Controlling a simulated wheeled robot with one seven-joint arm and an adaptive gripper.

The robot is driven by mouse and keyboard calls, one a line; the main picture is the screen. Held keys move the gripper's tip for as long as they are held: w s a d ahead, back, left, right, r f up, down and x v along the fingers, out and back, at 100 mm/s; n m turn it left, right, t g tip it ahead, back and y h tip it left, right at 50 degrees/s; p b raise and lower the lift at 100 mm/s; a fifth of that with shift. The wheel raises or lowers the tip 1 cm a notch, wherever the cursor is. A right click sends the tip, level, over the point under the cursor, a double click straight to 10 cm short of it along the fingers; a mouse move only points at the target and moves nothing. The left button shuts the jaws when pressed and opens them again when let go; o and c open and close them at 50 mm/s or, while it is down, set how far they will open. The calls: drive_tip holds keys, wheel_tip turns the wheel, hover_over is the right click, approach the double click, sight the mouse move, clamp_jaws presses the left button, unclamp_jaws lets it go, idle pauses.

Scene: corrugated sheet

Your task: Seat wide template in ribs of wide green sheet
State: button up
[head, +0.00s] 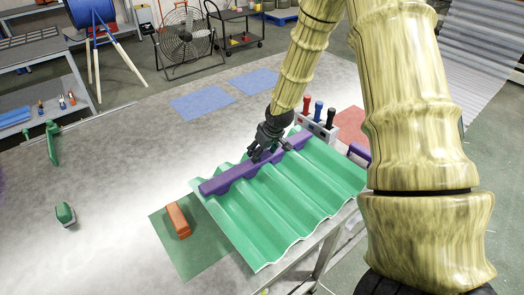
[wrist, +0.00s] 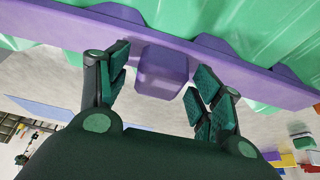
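The wide green sheet (head: 285,195) lies on a work surface with its ribs running toward the front right. The long purple wide template (head: 228,178) lies along its far left edge, across the rib ends. In the wrist view the template (wrist: 52,22) shows scalloped lobes against the green ribs (wrist: 270,25); whether they sit fully in the ribs I cannot tell. My gripper (head: 258,152) is at the template's middle. In the wrist view my gripper (wrist: 160,85) is open, its fingers on either side of the template's purple block handle (wrist: 162,72), with gaps visible.
An orange block (head: 178,221) rests on a green mat (head: 200,250) left of the sheet. A rack (head: 318,129) with three coloured-handled tools stands behind it. Another purple piece (head: 358,152) is at the right, partly hidden by my arm. The grey surface at left is mostly clear.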

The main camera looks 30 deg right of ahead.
idle(0.3)
drive_tip(key=v, duration=1.2)
drive_tip(key=shift+a, duration=0.1)
